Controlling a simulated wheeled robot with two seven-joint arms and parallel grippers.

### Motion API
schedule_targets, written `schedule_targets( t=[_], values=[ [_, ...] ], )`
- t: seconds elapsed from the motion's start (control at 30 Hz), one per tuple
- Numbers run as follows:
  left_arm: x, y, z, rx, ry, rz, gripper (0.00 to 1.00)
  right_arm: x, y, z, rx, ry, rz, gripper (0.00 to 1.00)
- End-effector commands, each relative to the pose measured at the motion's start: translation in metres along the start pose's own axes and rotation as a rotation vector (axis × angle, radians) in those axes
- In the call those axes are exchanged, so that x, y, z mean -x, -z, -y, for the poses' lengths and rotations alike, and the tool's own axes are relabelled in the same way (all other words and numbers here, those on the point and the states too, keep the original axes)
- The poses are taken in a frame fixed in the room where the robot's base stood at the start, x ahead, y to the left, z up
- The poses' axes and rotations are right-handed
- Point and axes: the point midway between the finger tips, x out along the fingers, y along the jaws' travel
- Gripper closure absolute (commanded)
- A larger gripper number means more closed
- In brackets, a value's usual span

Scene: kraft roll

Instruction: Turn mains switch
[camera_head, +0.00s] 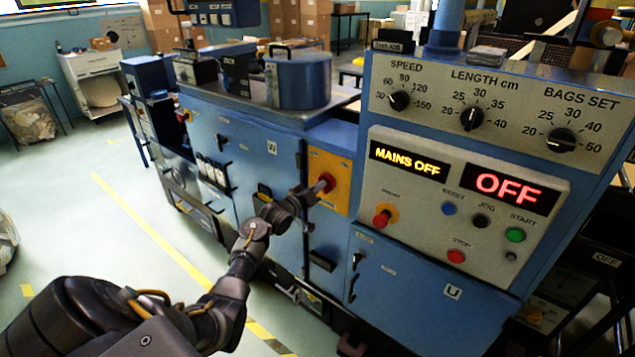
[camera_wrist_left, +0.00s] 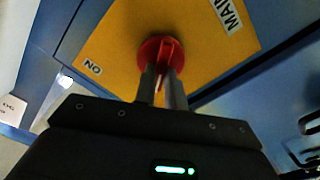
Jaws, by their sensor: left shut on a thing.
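The mains switch is a red rotary knob (camera_head: 324,183) on a yellow plate (camera_head: 331,166) on the front of the blue machine. In the left wrist view the red knob (camera_wrist_left: 161,51) sits on the yellow plate (camera_wrist_left: 105,45), with "ON" and part of "MAIN" lettered there. My left gripper (camera_head: 312,190) is at the knob, and in the wrist view its two fingers (camera_wrist_left: 162,85) are shut on the knob's grip. A display (camera_head: 408,159) reads "MAINS OFF". My right gripper is not in view.
A control panel (camera_head: 461,203) with buttons and a red "OFF" display (camera_head: 513,192) is to the right of the switch. Three dials, including the speed dial (camera_head: 399,100), are above it. Open floor (camera_head: 90,240) with yellow lines lies to the left.

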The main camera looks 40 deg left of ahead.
Motion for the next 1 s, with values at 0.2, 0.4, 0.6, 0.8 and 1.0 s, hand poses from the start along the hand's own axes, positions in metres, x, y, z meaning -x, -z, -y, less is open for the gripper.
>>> schedule_targets(
  t=[0.2,0.4,0.6,0.8,1.0],
  values=[
    [0.000,0.001,0.000,0.120,0.001,0.000,1.00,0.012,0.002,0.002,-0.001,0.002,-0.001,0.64],
    [0.000,0.001,0.001,0.180,0.000,0.000,1.00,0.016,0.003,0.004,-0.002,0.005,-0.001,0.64],
    [0.000,0.000,0.001,0.201,0.000,0.000,1.00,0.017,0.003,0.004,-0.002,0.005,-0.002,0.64],
    [0.000,0.000,0.001,0.204,0.000,0.000,1.00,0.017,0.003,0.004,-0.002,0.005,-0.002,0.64],
    [0.000,0.000,0.001,0.203,0.000,-0.001,0.83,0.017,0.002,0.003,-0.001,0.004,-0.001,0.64]
  ],
)
